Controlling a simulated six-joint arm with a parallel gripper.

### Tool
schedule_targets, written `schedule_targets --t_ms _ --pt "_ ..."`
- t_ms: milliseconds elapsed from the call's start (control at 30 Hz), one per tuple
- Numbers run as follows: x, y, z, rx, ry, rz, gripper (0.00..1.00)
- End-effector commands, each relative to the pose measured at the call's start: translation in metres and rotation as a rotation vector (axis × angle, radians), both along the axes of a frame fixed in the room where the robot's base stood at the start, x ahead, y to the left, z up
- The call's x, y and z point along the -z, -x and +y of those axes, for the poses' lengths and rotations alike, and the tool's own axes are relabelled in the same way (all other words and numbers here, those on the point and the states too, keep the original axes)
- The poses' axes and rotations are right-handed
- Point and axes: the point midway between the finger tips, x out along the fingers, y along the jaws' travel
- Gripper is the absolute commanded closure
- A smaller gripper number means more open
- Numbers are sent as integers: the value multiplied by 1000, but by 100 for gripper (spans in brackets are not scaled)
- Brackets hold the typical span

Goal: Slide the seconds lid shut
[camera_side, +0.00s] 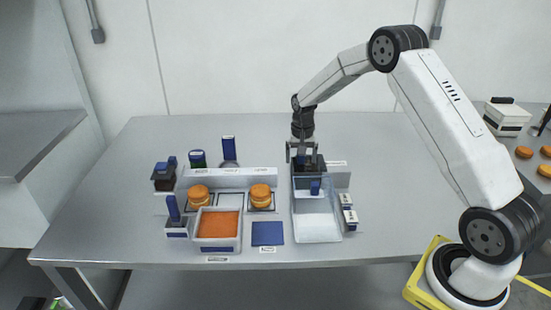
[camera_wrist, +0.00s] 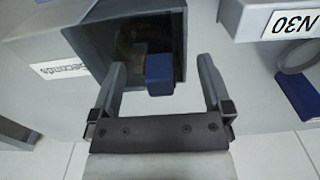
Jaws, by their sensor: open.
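The seconds box is a dark, open-fronted housing (camera_side: 307,168) at the back of a pale tray, right of centre in the side view. In the wrist view its dark frame (camera_wrist: 95,35) shows, with a brownish interior and a label reading "Seconds" beside it. A blue block (camera_side: 315,187), which looks like the lid's handle, sticks out at the opening; it also shows in the wrist view (camera_wrist: 160,78). How far the lid stands open is hard to tell. My gripper (camera_side: 302,154) is open over the box. In the wrist view its fingers stand apart on either side of the blue block.
A pale tray (camera_side: 317,230) lies in front of the box. To the left are round orange patties (camera_side: 198,195), a bin of orange crumb (camera_side: 219,224) and a blue square (camera_side: 268,234). Small labelled blocks (camera_side: 348,210) stand at right. The table's right side (camera_side: 400,200) is clear.

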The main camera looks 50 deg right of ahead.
Motion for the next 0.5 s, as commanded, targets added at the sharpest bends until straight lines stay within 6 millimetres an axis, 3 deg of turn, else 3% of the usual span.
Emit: schedule_targets --t_ms 233,500 --pt "4 2 0 0 -3 6 0" --pt "-15 1 1 0 -2 4 0"
